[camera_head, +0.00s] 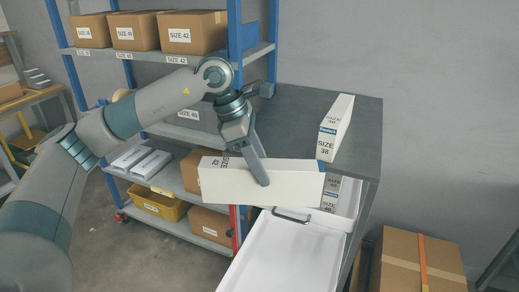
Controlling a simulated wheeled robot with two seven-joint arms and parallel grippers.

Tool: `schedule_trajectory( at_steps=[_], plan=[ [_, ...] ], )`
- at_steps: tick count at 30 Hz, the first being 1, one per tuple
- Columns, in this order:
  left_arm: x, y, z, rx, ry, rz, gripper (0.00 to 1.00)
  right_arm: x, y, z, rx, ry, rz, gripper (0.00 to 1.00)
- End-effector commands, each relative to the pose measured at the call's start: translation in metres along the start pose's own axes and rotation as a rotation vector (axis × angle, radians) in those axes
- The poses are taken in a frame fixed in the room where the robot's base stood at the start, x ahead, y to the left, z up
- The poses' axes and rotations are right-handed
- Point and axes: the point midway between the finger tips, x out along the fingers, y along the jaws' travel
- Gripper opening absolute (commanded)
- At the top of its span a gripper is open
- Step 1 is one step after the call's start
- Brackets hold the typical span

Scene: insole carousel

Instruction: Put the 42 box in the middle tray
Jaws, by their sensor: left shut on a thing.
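My left gripper (262,181) is shut on a long white box (225,184) with a "42" label at its left end. It holds the box roughly level, clear of the bench, in front of the grey bench top. Below the box, a white tray (280,262) is pulled out, and its visible inside is empty. Just above and behind it is another white tray front with a dark handle (292,216). I cannot tell which tray is the middle one. My right gripper is out of view.
A white "SIZE 38" box (336,128) stands on the grey bench top (290,110). Blue-framed shelves with brown cartons (193,32) and a yellow bin (158,203) are at the left. A taped brown carton (415,262) sits at the lower right.

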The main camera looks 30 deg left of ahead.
Motion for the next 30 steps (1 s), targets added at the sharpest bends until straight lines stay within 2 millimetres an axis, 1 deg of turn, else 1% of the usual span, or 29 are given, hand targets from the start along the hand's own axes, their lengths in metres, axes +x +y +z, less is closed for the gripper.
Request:
schedule_trajectory(
  at_steps=[3, 8, 14, 21, 24, 27, 30],
  plan=[
    [0.019, -0.012, -0.005, 0.188, 0.0, -0.083, 0.13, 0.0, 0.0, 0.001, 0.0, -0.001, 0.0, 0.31],
    [0.042, -0.03, -0.011, 0.458, -0.001, -0.195, 0.13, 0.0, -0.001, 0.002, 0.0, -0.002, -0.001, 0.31],
    [0.07, -0.055, -0.022, 0.821, 0.0, -0.345, 0.13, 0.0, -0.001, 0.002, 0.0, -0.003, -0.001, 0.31],
    [0.104, -0.092, -0.037, 1.304, 0.001, -0.545, 0.13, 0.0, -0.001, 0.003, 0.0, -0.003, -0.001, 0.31],
    [0.116, -0.107, -0.044, 1.492, 0.002, -0.621, 0.13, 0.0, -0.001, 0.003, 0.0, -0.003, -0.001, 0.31],
    [0.125, -0.12, -0.05, 1.644, 0.001, -0.684, 0.13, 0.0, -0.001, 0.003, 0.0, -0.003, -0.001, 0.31],
    [0.131, -0.129, -0.054, 1.749, 0.002, -0.725, 0.13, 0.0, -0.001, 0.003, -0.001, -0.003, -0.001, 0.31]
  ],
)
